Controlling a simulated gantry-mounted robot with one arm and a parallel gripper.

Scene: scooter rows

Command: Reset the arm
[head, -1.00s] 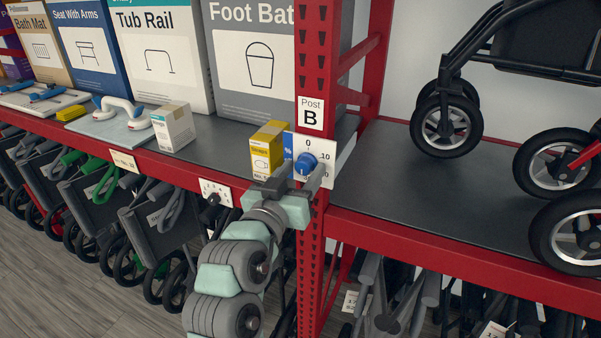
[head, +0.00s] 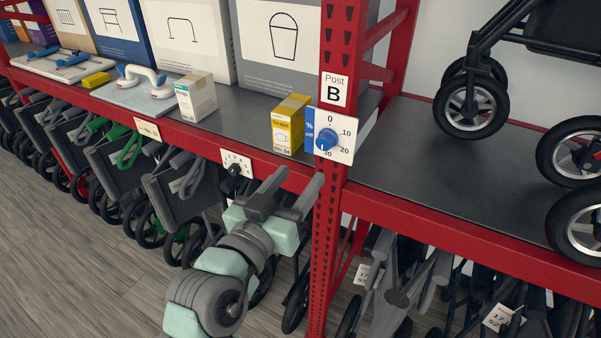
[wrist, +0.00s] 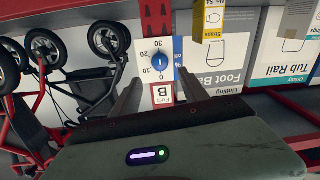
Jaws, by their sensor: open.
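My gripper (head: 297,180) is open and empty in the head view, below and a little left of the blue dial knob (head: 327,140). The knob sits on a white and blue dial plate (head: 344,139), marked 0 to 30, on the red post labelled B (head: 334,91). The fingers are apart from the knob. In the wrist view the gripper's two fingers (wrist: 158,88) stand spread, with the dial plate (wrist: 143,47) and knob (wrist: 160,62) beyond them. I cannot tell exactly which number the knob points at.
A yellow box (head: 289,125) stands on the shelf just left of the dial. A small black knob on a white plate (head: 236,164) is on the shelf's red front rail. A wheeled frame (head: 475,95) stands on the right shelf.

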